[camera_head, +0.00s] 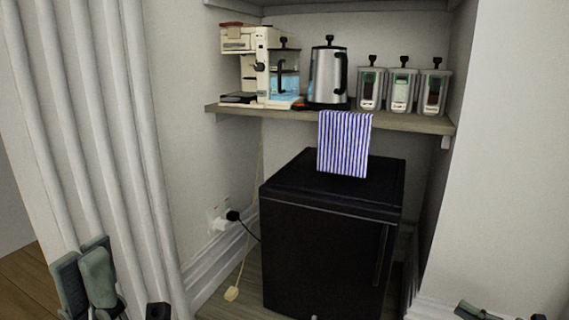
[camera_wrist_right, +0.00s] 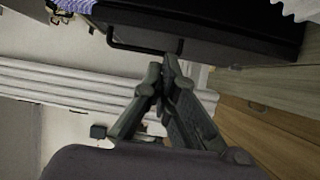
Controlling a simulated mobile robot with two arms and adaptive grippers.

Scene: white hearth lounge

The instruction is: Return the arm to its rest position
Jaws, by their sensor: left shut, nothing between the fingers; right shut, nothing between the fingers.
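My left gripper (camera_head: 88,280) shows at the lower left of the head view, in front of the white ribbed curtain. Its fingers are together and hold nothing. Only a small dark part of my right arm shows at the lower right edge of the head view. In the right wrist view my right gripper (camera_wrist_right: 166,68) has its fingertips together with nothing between them. A black fridge (camera_wrist_right: 215,28) lies across the top of that view, beyond the fingertips; I cannot tell the exact gap.
The black mini fridge (camera_head: 325,240) stands in an alcove below a wooden shelf (camera_head: 405,121). The shelf holds a coffee machine (camera_head: 262,60), a kettle (camera_head: 327,75), several canisters (camera_head: 402,90) and a hanging striped cloth (camera_head: 344,145). A cord (camera_head: 240,265) hangs at the left. White walls flank the alcove.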

